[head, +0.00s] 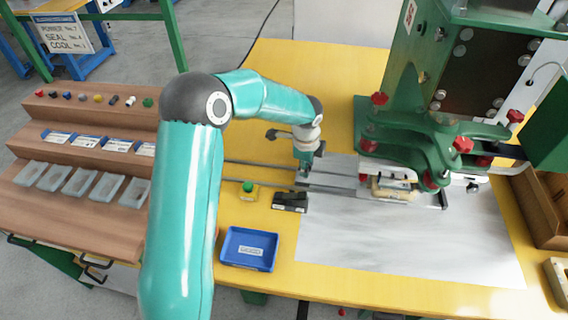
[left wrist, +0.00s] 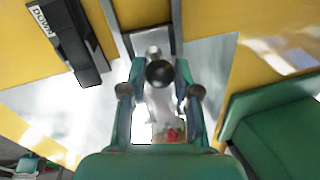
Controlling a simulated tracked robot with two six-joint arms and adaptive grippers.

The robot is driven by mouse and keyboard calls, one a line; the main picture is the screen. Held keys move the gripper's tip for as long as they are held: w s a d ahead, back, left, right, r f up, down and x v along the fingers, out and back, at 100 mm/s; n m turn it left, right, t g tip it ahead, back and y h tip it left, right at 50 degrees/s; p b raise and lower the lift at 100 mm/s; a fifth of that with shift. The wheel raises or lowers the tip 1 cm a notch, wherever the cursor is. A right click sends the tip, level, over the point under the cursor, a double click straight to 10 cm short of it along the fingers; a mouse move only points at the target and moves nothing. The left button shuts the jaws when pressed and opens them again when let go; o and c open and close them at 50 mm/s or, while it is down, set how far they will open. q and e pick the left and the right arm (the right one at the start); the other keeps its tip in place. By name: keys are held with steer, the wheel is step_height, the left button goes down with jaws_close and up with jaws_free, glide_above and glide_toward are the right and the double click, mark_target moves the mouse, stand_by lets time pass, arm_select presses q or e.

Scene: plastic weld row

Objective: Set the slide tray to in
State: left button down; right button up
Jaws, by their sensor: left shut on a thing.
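The slide tray (head: 335,181) is a grey metal plate on rails, on the white sheet left of the green press. Its right part runs toward the press base, where a pale piece (head: 393,188) sits. My left gripper (head: 304,173) points down at the tray's left end. In the left wrist view my gripper (left wrist: 160,88) has its two fingers on either side of a dark round knob (left wrist: 160,73) and is shut on it. The fingers hide much of the knob in the head view. My right gripper is in neither view.
A black block (head: 290,201) labelled DOWN in the left wrist view (left wrist: 70,38) lies close in front of the gripper. A yellow box with a green button (head: 248,190) and a blue tray (head: 248,249) stand nearer. The green press (head: 435,130) rises at right.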

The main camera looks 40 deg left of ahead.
arm_select(q)
steer(key=d, duration=0.1)
steer(key=w+d, duration=0.2)
steer(key=d, duration=0.1)
steer(key=shift+w, duration=0.25)
steer(key=shift+d, duration=0.1)
steer(key=c, duration=0.8)
jaws_free()
steer(key=shift+c, duration=0.2)
step_height(320, 180, up, 12)
steer(key=s, duration=0.2)
steer(key=shift+d+f, duration=0.15)
steer(key=shift+d, duration=0.2)
steer(key=shift+s+f, duration=0.1)
